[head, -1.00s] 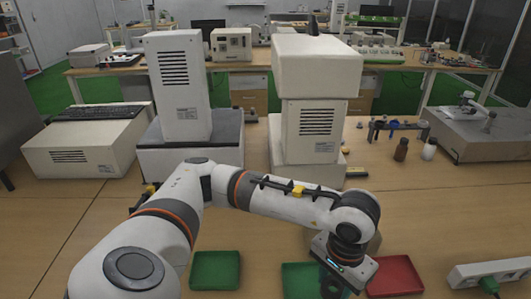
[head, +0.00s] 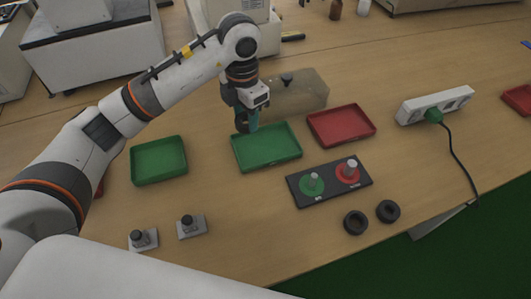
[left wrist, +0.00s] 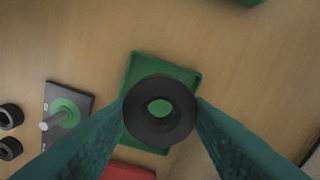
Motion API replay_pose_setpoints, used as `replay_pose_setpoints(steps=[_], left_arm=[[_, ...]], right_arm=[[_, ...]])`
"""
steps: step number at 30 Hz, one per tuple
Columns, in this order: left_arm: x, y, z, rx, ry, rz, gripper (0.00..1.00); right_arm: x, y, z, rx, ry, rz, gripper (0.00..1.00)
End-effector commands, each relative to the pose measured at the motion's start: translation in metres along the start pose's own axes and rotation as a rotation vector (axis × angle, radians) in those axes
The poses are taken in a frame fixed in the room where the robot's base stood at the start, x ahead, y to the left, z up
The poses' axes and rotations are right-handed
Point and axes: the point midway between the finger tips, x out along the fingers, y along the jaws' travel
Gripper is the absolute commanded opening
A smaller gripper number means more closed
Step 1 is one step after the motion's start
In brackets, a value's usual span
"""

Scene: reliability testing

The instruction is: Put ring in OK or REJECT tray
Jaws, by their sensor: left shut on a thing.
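My left gripper (head: 248,118) is shut on a black ring (head: 241,122), above the back left edge of the middle green tray (head: 282,156). In the left wrist view the ring (left wrist: 160,132) sits between the teal fingertips, its hole facing the camera, with the green tray (left wrist: 137,66) beneath. A red tray (head: 355,139) stands to the right and another green tray (head: 158,160) to the left. Both show empty. A black plate (head: 329,195) with a green-based peg and a red-based peg lies in front. My right gripper is out of view.
Two black rings (head: 355,222) lie near the table's front edge. Two small fixtures (head: 191,227) stand at front left. A clear box (head: 303,92) is behind the gripper. A power strip (head: 435,104) with a cable lies right. Another red tray (head: 520,98) is at the right edge.

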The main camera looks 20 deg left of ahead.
Motion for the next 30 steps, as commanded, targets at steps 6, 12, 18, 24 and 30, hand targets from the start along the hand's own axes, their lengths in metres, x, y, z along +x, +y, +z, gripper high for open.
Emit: replay_pose_setpoints(steps=[6,12,18,24,30], left_arm=[[0.020,-0.001,-0.004,-0.137,-0.008,0.008,0.22],[0.056,-0.001,-0.003,-0.137,-0.008,0.007,0.22],[0.072,-0.001,-0.004,-0.135,-0.006,0.006,0.22],[0.099,0.000,-0.003,-0.134,-0.008,0.008,0.22],[0.105,0.000,-0.004,-0.133,-0.004,0.005,0.22]], right_arm=[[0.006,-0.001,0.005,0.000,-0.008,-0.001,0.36],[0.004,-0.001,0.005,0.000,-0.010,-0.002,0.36],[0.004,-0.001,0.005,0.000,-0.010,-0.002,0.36],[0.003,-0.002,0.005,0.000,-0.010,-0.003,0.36],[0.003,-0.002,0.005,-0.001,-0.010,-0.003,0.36]])
